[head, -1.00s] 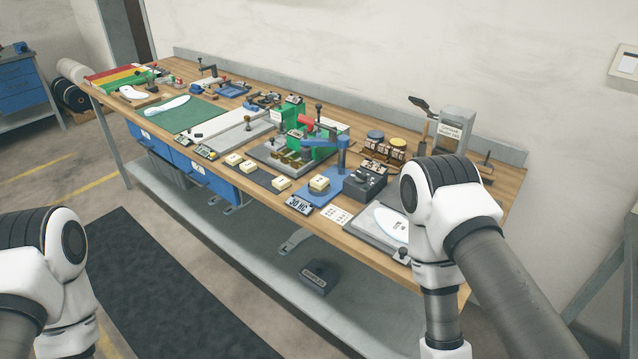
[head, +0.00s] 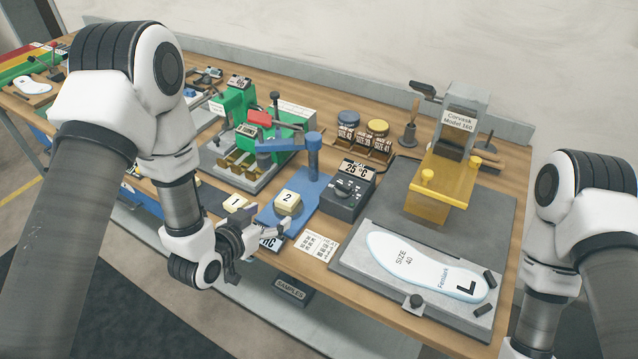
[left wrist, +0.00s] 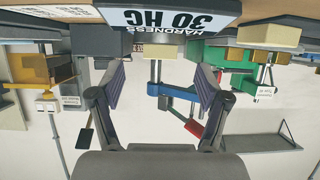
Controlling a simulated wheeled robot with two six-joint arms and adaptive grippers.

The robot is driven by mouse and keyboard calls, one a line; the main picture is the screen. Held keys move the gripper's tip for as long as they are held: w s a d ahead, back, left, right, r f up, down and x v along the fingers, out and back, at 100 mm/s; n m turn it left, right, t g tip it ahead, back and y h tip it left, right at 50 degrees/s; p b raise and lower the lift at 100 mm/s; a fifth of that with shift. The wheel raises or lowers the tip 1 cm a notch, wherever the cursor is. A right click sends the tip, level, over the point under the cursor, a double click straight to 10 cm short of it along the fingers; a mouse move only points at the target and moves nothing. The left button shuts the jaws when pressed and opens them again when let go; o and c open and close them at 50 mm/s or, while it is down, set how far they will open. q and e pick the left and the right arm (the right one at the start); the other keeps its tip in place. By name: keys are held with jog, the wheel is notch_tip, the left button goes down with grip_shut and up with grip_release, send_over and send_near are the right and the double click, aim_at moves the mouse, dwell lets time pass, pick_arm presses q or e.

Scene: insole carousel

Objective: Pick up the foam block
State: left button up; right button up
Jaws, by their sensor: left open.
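Two cream foam blocks stand near the front of the bench: block 2 (head: 287,203) on the blue plate of a blue stand, and block 1 (head: 237,203) to its left. My left gripper (head: 260,250) is open and empty at the bench's front edge, just in front of these blocks. In the left wrist view, which is upside down, its spread fingers (left wrist: 162,85) show with a cream block (left wrist: 167,44) beyond the gap, partly hidden by the hardness sign (left wrist: 172,16). Another cream block (left wrist: 268,36) is at the right. My right gripper is out of view.
The blue stand's arm (head: 290,143) overhangs behind block 2. A black temperature box (head: 346,200) stands to its right. A grey plate with an insole (head: 420,265) and an amber fixture (head: 440,185) fill the right. A samples bin (head: 290,289) is below.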

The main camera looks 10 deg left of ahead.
aim_at(286, 199)
pick_arm(q)
jog(key=shift+w+r, duration=0.3)
jog(key=shift+r, duration=0.05)
jog(key=shift+w+d+r, duration=0.1)
jog(key=shift+d+r, duration=0.05)
jog(key=shift+r, duration=0.1)
jog(key=shift+w+d+p, duration=0.25)
jog(key=shift+w+p, duration=0.05)
jog(key=shift+p, duration=0.1)
jog(key=p+x, duration=0.2)
jog(key=x, duration=0.4)
jog(key=shift+w+a, duration=0.1)
jog(key=shift+a, duration=0.1)
jog(key=shift+c, duration=0.7)
jog(key=c, duration=0.8)
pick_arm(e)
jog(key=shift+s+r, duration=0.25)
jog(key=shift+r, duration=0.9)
